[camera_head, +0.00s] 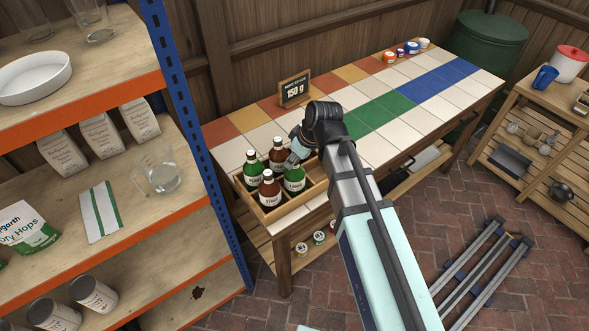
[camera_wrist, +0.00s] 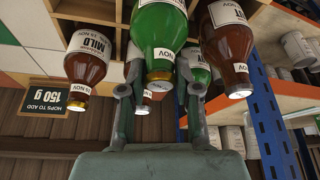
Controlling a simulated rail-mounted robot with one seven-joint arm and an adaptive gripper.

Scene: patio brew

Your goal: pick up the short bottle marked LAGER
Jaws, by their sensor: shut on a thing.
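Green and brown bottles stand in a wooden crate (camera_head: 281,213) at the near left end of the tiled table. My gripper (camera_head: 297,158) reaches in from the right and is shut on the front-right green bottle (camera_head: 294,179) at its upper end. That bottle shows large between my fingers in the wrist view (camera_wrist: 157,35), its label only partly visible. A second green bottle (camera_head: 252,172) stands at the crate's left. I cannot read LAGER on either with certainty. The held bottle appears still within the crate.
A brown MILD bottle (camera_wrist: 90,50) and a brown bottle marked STOUT (camera_head: 269,192) stand close beside the held bottle. A price-style sign (camera_head: 294,90) stands behind the crate. A shelf unit with a blue post (camera_head: 190,110) is close on the left.

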